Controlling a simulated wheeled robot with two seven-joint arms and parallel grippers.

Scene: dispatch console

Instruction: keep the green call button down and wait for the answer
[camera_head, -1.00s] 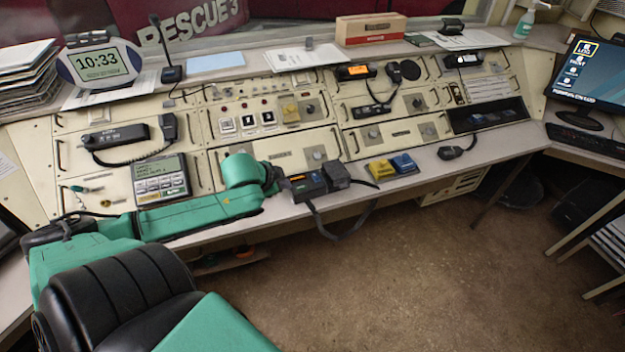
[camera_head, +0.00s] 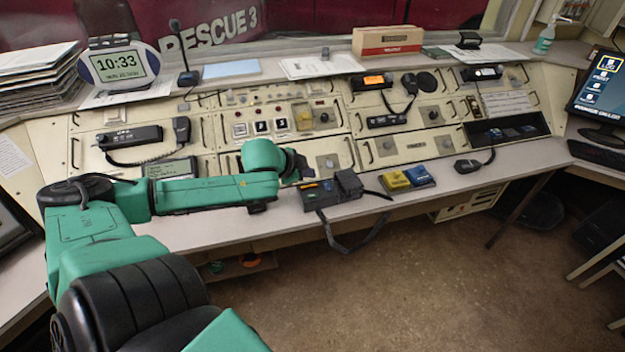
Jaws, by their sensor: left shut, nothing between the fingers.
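My left arm reaches across the desk, and my left gripper (camera_head: 300,168) is at its dark far end, in front of the console's lower panels. The gripper is small and dark in this view; it is shut and nothing shows in it. It is just behind and left of a black desk unit (camera_head: 318,194) with a small lit screen and a strap. I cannot make out a green call button; my green arm covers part of the lower left console. My right gripper is not in view.
A phone unit with a display (camera_head: 170,168) is partly covered by my forearm. Yellow (camera_head: 395,180) and blue (camera_head: 419,175) boxes sit on the desk right of the black unit. A handset (camera_head: 467,166) lies farther right.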

